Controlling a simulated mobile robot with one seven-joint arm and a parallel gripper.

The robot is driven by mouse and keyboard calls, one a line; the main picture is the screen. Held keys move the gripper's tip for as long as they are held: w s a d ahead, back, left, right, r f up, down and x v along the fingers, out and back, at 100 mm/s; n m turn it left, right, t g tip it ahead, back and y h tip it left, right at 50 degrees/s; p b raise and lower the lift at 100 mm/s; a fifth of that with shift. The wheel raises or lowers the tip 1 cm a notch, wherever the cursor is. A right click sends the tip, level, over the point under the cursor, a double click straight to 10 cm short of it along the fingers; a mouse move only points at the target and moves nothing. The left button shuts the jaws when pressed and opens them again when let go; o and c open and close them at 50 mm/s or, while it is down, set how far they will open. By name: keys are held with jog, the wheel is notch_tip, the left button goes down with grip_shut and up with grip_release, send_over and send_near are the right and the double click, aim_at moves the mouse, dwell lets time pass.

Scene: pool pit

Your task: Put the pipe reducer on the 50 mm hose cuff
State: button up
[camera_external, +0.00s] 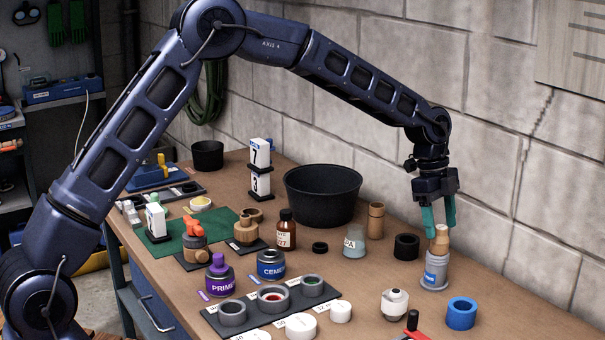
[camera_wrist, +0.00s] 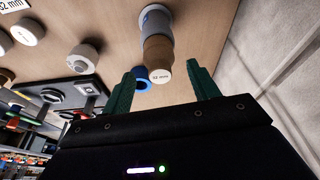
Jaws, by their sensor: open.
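A tan stepped piece (camera_external: 440,240), which looks like the pipe reducer, stands upright on top of a grey cylinder (camera_external: 434,272) with a blue label, which looks like the hose cuff. In the wrist view the brown reducer (camera_wrist: 158,51) shows a white end marked 32 mm, in line with the grey cuff (camera_wrist: 156,22). Its join with the cuff shows, but not how deep it sits. My gripper (camera_external: 438,220) is open just above the reducer, its teal fingers either side of the top. In the wrist view the gripper (camera_wrist: 165,68) has clear space beside the reducer.
A blue ring (camera_external: 462,313) and a white fitting (camera_external: 395,304) stand near the cuff, with a black ring (camera_external: 406,246) behind. A second tan stepped piece (camera_external: 376,220), a black bucket (camera_external: 323,196) and a cement can (camera_external: 271,264) are further left. The block wall (camera_external: 500,170) is close behind.

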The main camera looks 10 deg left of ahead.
jog(key=v, duration=0.8)
jog(key=s+a+r+n+t, duration=0.1)
jog(key=a+r+n, duration=0.4)
jog(key=a, duration=0.8)
jog(key=a+r+n+t+y, duration=0.1)
jog(key=a+r+n+t, duration=0.15)
jog(key=a+r, duration=0.65)
jog(key=s+a+r+n+t, duration=0.1)
jog(key=a+r+n, duration=0.25)
jog(key=a, duration=1.25)
jog(key=s+a+n+t+y, duration=0.1)
jog(key=s+a+n, duration=0.35)
jog(key=a, duration=0.45)
jog(key=s+a+n, duration=0.3)
jog(key=s+a, duration=0.3)
jog(key=a, duration=0.2)
jog(key=s+a+f+n, duration=0.2)
jog(key=s+a+n, duration=0.1)
jog(key=s+a, duration=0.2)
jog(key=s+a+f+n+t, duration=0.1)
jog(key=s+a+f+n, duration=0.2)
jog(key=s, duration=0.5)
jog(key=a+n, duration=0.1)
jog(key=a, duration=0.1)
jog(key=shift+a+y, duration=0.3)
jog(key=shift+a, duration=0.05)
